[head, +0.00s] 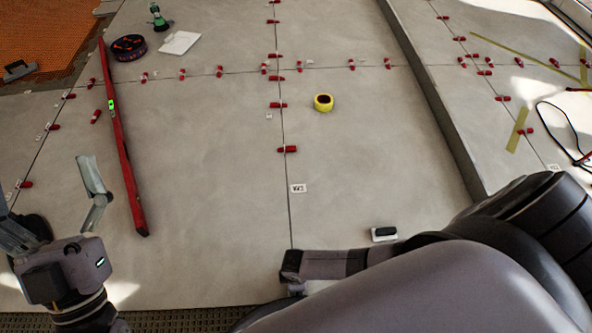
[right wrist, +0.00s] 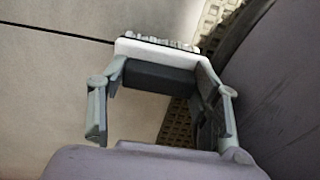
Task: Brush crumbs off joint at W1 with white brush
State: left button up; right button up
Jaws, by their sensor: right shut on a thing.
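My right gripper (right wrist: 160,105) is shut on the white brush (right wrist: 155,50) by its black grip. The brush's pale bristles show at its far side, close to the tiles and right of a dark joint that ends near it. I cannot make out a W1 label or crumbs. My left gripper (head: 52,207) is at the lower left, fingers apart, empty.
A red level (head: 122,150) lies on the left tiles. A yellow tape roll (head: 323,103) and a black-and-white block (head: 384,234) lie right of the joint. Red wedges (head: 278,105) sit along the joints. A raised step edge (head: 440,105) runs at right.

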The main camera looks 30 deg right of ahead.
jog(key=shift+r+p, duration=0.5)
jog(key=shift+r, duration=0.05)
jog(key=shift+r+p, duration=0.65)
jog(key=shift+p, duration=0.05)
jog(key=shift+r, duration=0.1)
pick_arm(q)
notch_tip(320, 180, down, 19)
jog(key=w+a+g+y+p, duration=0.25)
jog(key=g+y, duration=0.25)
jog(key=g, duration=0.8)
pick_arm(e)
notch_tip(320, 180, up, 2)
jog(key=shift+r, duration=0.1)
jog(key=shift+r+p, duration=0.3)
jog(key=shift+r, duration=0.3)
jog(key=shift+r+p, duration=0.55)
jog(key=shift+p, duration=0.3)
pick_arm(q)
jog(key=s+a+f+g+y, duration=0.1)
jog(key=s+a+f+g, duration=0.2)
jog(key=s+f+g, duration=0.3)
jog(key=shift+s+a+f+n+g+y, duration=0.2)
jog(key=shift+s+f+n+g+y, duration=0.15)
jog(key=shift+s+f, duration=1.25)
pick_arm(e)
jog(key=shift+r, duration=0.1)
pick_arm(q)
jog(key=shift+s+r, duration=0.3)
jog(key=shift+r, duration=0.05)
